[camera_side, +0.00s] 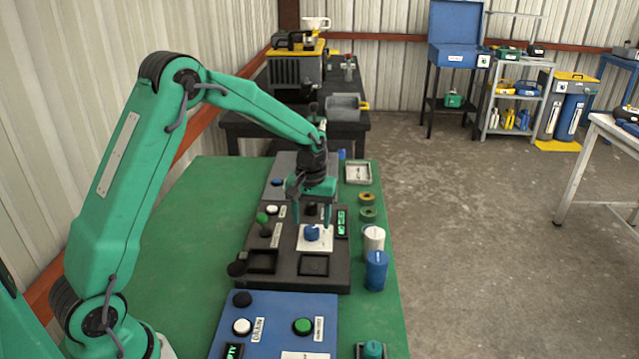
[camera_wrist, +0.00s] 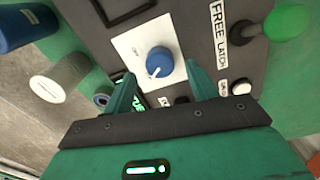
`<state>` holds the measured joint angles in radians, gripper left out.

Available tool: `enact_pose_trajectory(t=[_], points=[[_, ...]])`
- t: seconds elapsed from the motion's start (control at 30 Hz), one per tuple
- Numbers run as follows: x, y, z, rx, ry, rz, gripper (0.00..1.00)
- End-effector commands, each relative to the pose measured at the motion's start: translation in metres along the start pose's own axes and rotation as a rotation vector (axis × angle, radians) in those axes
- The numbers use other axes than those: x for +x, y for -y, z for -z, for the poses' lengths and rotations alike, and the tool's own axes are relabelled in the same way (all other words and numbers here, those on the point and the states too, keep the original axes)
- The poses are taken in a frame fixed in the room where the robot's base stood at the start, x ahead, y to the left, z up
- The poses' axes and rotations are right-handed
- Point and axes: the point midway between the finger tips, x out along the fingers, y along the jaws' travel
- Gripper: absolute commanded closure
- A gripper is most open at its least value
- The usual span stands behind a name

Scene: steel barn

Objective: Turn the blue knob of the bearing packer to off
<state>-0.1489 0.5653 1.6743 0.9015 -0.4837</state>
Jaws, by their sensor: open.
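The blue knob (camera_side: 312,232) sits on a white plate (camera_side: 302,245) on the dark grey panel of the bearing packer (camera_side: 285,285). In the wrist view the blue knob (camera_wrist: 159,61) has a white pointer line toward its lower left, on the white plate (camera_wrist: 131,48). My gripper (camera_side: 312,212) is over the panel, pointing down at the knob. In the wrist view my gripper (camera_wrist: 160,88) is open, with one green finger on each side below the knob. The fingers appear apart from the knob. The plate's printed marks are partly hidden by the fingers.
A green-topped lever (camera_side: 262,219) stands left of the knob, with a "FREE LATCH" label (camera_wrist: 219,38) in the wrist view. A white canister (camera_side: 373,241) and a blue canister (camera_side: 376,270) stand right of the panel. A blue panel with buttons (camera_side: 270,310) lies nearer the camera. The green tabletop's left side is clear.

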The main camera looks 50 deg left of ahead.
Motion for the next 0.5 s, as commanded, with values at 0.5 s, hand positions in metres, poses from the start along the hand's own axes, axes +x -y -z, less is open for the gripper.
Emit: enact_pose_trajectory(t=[0.5], points=[[0.030,0.000,0.000,0.000,0.000,0.000,0.43]])
